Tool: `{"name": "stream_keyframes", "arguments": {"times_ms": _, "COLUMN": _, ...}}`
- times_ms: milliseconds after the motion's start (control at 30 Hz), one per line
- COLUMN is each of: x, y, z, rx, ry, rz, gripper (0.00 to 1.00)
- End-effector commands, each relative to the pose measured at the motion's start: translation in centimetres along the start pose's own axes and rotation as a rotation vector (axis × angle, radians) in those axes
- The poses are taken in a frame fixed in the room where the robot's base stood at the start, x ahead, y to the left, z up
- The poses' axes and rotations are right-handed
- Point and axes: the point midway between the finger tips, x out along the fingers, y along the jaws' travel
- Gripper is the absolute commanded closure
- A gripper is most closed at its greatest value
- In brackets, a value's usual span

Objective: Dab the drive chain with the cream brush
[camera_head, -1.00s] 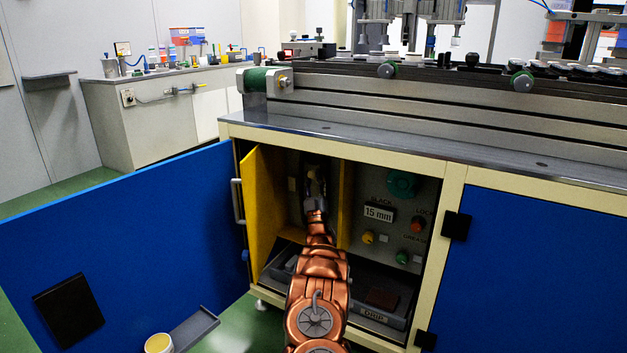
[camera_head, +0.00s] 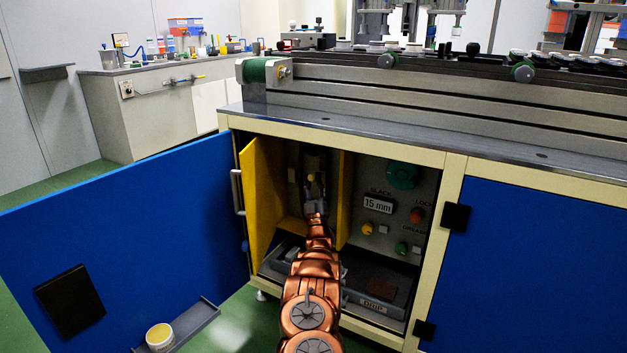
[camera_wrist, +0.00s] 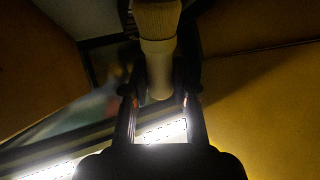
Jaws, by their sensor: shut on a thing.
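In the wrist view, my gripper (camera_wrist: 160,98) is shut on the cream brush (camera_wrist: 159,72), whose pale handle sits between the fingers and whose tan bristles reach the top edge. In the head view, my gripper (camera_head: 314,190) is inside the open cabinet, between yellow panels. A dark upright slot (camera_head: 314,160) lies behind the gripper. I cannot clearly make out the drive chain in either view, nor whether the bristles touch anything.
The blue door (camera_head: 130,235) stands open at left, with a shelf holding a cream-filled pot (camera_head: 160,338). A yellow panel (camera_head: 262,195) flanks the arm closely. At right are a "15 mm" display (camera_head: 378,204), several knobs and a drip tray (camera_head: 375,308). A conveyor (camera_head: 400,95) runs above.

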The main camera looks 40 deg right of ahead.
Motion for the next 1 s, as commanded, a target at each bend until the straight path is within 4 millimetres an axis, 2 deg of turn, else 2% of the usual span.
{"name": "stream_keyframes", "arguments": {"times_ms": 300, "x": -2.0, "y": -0.9, "z": 1.5, "rx": 0.0, "ry": -0.002, "rz": -0.002, "gripper": 1.0}}
{"name": "stream_keyframes", "arguments": {"times_ms": 567, "x": -2.4, "y": -1.1, "z": 1.8, "rx": 0.0, "ry": -0.001, "rz": -0.002, "gripper": 1.0}}
{"name": "stream_keyframes", "arguments": {"times_ms": 1000, "x": -4.7, "y": -2.0, "z": 3.6, "rx": 0.0, "ry": 0.0, "rz": -0.002, "gripper": 1.0}}
